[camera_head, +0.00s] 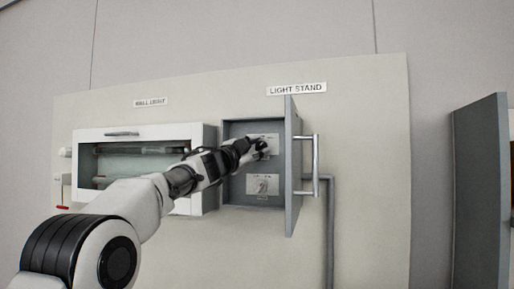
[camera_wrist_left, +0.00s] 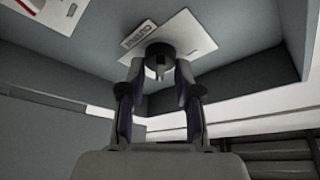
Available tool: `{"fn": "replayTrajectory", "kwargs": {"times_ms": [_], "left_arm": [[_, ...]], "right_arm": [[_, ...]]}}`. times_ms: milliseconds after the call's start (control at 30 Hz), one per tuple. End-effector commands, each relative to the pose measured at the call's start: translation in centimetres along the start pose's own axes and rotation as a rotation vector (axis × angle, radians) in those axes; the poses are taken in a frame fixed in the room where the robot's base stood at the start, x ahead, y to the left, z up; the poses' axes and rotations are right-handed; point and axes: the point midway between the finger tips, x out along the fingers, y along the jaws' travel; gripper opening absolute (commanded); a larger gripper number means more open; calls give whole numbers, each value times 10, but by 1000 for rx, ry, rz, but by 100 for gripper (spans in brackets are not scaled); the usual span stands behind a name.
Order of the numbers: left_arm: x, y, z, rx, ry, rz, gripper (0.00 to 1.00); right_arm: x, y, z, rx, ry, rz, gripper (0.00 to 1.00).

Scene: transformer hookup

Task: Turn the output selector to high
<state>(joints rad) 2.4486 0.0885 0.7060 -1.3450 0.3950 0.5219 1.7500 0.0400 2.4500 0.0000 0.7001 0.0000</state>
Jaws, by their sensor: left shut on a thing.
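The output selector is a dark round knob (camera_wrist_left: 160,56) on a white plate (camera_wrist_left: 196,42) whose label appears to read OUTPUT. It sits inside the open grey box under the LIGHT STAND sign. My left gripper (camera_head: 258,146) reaches into the box at the upper plate and covers most of it in the head view. In the left wrist view my left gripper (camera_wrist_left: 160,74) has a finger on either side of the knob and is shut on it. The knob's pointer direction is hard to read. My right gripper is not in view.
The grey box's door (camera_head: 291,170) stands open to the right, with a long handle (camera_head: 316,166). A lower plate (camera_head: 263,184) with another control sits below. A white glass-fronted WALL LIGHT box (camera_head: 122,134) is to the left. A grey panel (camera_head: 482,190) stands at far right.

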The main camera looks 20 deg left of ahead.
Motion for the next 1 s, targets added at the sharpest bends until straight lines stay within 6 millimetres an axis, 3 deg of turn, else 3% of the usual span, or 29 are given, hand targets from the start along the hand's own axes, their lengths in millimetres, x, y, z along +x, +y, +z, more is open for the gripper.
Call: {"fn": "replayTrajectory", "kwargs": {"times_ms": [33,100,567,733,1000], "left_arm": [[0,-1,0,1,-1,-1,36],[0,-1,0,0,-1,-1,58],[-9,-1,0,-3,-1,1,58],[-34,-1,0,-4,-4,-1,58],[-94,-1,1,-5,-2,-2,58]], "right_arm": [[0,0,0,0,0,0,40],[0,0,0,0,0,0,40],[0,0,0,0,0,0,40],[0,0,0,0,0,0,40],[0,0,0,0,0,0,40]]}}
